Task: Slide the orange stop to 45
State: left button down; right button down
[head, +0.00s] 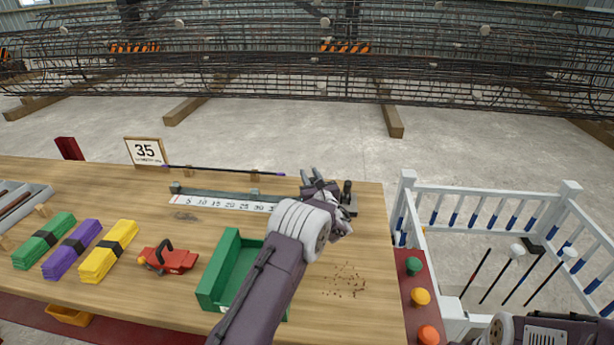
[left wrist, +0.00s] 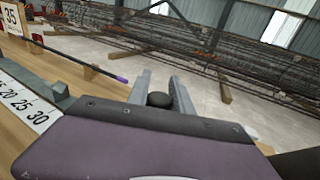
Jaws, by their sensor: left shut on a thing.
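A white scale strip (head: 222,200) on a grey rail lies on the workbench, with numbers rising to the right; 30 is the last I can read. The part beyond 30 is hidden behind my left arm and gripper. My left gripper (head: 318,182) is at the right end of the rail. In the left wrist view its fingers (left wrist: 160,92) are closed around a dark round knob (left wrist: 158,100). I see no orange on it, and cannot tell whether it belongs to the stop. The right gripper is out of view; only part of my right arm shows.
A sign reading 35 (head: 145,151) and a thin dark rod (head: 225,170) are behind the scale. A black-handled device (head: 347,192) stands right of the gripper. A green tray (head: 222,268), red tool (head: 170,259) and coloured bundles (head: 108,250) lie in front.

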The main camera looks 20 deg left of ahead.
pick_arm(q)
jog(key=c, duration=1.1)
grip_release()
jog(key=shift+c, duration=0.2)
jog(key=shift+s, duration=0.1)
jog(key=v, duration=0.9)
